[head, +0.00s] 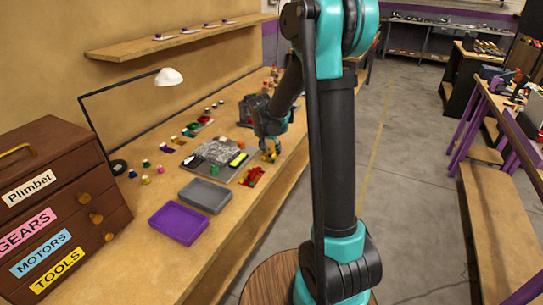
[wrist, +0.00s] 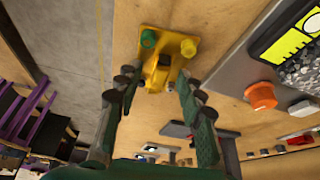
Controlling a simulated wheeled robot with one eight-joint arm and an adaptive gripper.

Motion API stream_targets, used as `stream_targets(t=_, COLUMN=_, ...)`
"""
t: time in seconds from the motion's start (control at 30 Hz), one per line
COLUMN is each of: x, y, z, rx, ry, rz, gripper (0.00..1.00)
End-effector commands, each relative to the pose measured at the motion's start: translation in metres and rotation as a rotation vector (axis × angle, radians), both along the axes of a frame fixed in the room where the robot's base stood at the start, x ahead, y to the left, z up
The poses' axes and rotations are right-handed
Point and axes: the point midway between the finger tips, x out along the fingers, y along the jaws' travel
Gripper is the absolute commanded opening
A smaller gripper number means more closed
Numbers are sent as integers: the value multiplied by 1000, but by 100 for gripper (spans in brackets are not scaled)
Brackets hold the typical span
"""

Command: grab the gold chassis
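The gold chassis (wrist: 178,46) lies on the wooden bench in the wrist view, with a green round part and a yellow round part on it. My gripper (wrist: 157,82) is open, its two green fingers spread on either side of the near, narrow end of the chassis. I cannot tell whether either finger touches it. In the head view, my gripper (head: 268,147) points down over the gold chassis (head: 269,156) near the bench's front edge, partly hiding it.
A red chassis (head: 252,176) lies close by, towards the grey tray (head: 205,196) and purple tray (head: 178,224). A grey board (head: 243,177) with a yellow-framed piece (wrist: 287,33) and an orange knob (wrist: 260,95) are beside the gripper. The bench edge drops to the floor.

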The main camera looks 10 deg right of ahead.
Motion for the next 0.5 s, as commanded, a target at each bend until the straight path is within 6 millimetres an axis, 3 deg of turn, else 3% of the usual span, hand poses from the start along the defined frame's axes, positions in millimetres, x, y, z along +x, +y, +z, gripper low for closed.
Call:
stream_targets(t=0.03, x=0, y=0, z=0, rx=0, ry=0, rz=0, gripper=30)
stream_targets(t=0.27, x=0, y=0, z=0, rx=0, ry=0, rz=0, gripper=1)
stream_targets(t=0.5, x=0, y=0, z=0, rx=0, ry=0, rz=0, gripper=0)
